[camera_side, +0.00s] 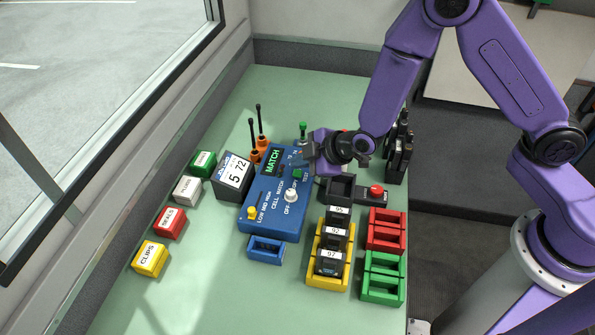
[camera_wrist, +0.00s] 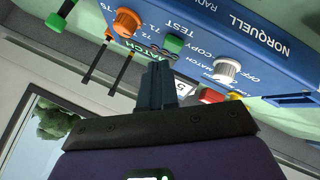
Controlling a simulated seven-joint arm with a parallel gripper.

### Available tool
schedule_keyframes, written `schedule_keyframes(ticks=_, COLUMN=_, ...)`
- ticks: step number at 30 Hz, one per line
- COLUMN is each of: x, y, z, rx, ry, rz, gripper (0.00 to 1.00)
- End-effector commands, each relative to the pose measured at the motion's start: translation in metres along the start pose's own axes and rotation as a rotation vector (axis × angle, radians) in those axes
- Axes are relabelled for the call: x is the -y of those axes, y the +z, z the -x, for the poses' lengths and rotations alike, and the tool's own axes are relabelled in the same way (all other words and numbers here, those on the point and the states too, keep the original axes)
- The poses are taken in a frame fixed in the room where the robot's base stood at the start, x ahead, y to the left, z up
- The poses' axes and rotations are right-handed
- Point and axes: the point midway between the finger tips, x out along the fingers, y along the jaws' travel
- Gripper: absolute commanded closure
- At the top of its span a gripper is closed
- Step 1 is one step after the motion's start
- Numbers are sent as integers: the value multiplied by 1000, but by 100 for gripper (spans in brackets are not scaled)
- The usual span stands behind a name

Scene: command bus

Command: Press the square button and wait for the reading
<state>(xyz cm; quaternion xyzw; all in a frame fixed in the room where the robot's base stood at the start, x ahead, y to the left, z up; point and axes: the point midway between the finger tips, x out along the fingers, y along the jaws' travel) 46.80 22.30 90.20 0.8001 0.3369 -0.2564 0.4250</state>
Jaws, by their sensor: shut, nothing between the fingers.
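The blue instrument box (camera_side: 276,200) stands mid-table, with a lit display (camera_side: 273,161) reading MATCH in green. Its square green button (camera_side: 298,173) lies near the upper right edge; in the wrist view the button (camera_wrist: 173,44) sits beside the word TEST. My gripper (camera_side: 309,156) is shut and empty, over the upper right part of the box. In the wrist view the fingertips (camera_wrist: 158,70) lie just below the button in the picture. I cannot tell whether they touch it. A white knob (camera_side: 291,195) sits on the same panel.
Black rods stand in orange bases (camera_side: 257,155) beside the box. A black block with a white face (camera_side: 232,176) is left of it. A yellow rack (camera_side: 330,274) holds black numbered blocks. Red trays (camera_side: 386,230) and green trays (camera_side: 383,277) are at right. Labelled boxes line the left.

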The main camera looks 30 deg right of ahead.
Motion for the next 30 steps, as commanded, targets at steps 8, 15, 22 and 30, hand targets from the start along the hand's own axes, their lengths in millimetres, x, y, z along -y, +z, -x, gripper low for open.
schedule_keyframes(ticks=8, x=0, y=0, z=0, rx=0, ry=0, rz=0, gripper=100)
schedule_keyframes(ticks=15, x=0, y=0, z=0, rx=0, ry=0, rz=0, gripper=100)
schedule_keyframes(ticks=22, x=3, y=3, z=-4, rx=1, ry=-1, rz=0, gripper=100)
schedule_keyframes(ticks=30, x=4, y=4, z=-6, rx=0, ry=0, rz=0, gripper=100)
